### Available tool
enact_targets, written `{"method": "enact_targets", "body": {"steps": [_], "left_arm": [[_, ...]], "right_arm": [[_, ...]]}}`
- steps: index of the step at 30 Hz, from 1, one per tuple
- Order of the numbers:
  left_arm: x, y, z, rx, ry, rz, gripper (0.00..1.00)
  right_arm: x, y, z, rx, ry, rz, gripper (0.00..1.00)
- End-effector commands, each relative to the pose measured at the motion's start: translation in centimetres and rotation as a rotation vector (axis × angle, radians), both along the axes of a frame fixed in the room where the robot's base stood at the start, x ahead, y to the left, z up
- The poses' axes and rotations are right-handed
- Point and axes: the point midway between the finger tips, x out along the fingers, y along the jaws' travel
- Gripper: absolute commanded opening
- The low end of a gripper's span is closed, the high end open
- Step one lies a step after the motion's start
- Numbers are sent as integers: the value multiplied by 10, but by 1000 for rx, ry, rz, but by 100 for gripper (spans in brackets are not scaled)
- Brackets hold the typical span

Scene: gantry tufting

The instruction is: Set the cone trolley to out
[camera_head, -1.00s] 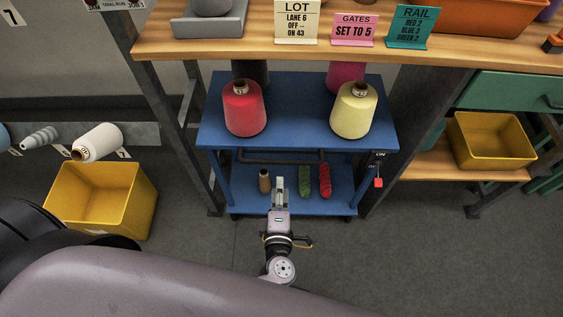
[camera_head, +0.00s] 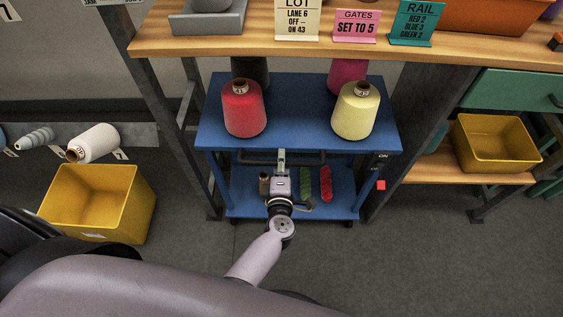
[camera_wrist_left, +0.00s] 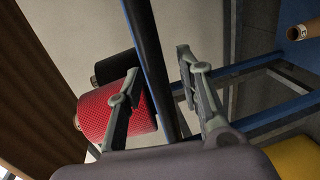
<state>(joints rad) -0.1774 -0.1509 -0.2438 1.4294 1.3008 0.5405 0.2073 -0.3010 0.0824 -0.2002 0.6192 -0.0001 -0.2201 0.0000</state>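The cone trolley (camera_head: 300,138) is a blue two-shelf cart under the wooden bench. A red cone (camera_head: 243,110) and a pale yellow cone (camera_head: 357,111) stand on its top shelf, with darker and pink cones behind. Its dark handle bar (camera_head: 310,158) runs along the front, below the top shelf. My left gripper (camera_head: 281,155) is at this bar. In the left wrist view the gripper (camera_wrist_left: 157,65) is open, with the dark bar (camera_wrist_left: 150,60) passing between its spread fingers; contact is unclear. My right gripper is not in view.
Bench legs flank the trolley. A red-ended switch (camera_head: 381,185) marked ON hangs at its right. A brown spool (camera_head: 264,183) and green and red skeins (camera_head: 325,183) lie on the lower shelf. Yellow bins (camera_head: 97,200) stand left and right. Floor in front is clear.

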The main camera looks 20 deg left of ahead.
Motion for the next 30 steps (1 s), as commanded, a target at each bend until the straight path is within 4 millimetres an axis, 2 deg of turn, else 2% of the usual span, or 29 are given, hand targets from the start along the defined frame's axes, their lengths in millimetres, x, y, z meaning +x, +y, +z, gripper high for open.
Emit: {"method": "enact_targets", "body": {"steps": [2,14,30], "left_arm": [[0,0,0,0,0,0,27],[0,0,0,0,0,0,0],[-1,0,0,0,0,0,0]], "right_arm": [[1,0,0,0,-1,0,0],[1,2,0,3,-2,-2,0],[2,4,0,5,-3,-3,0]]}}
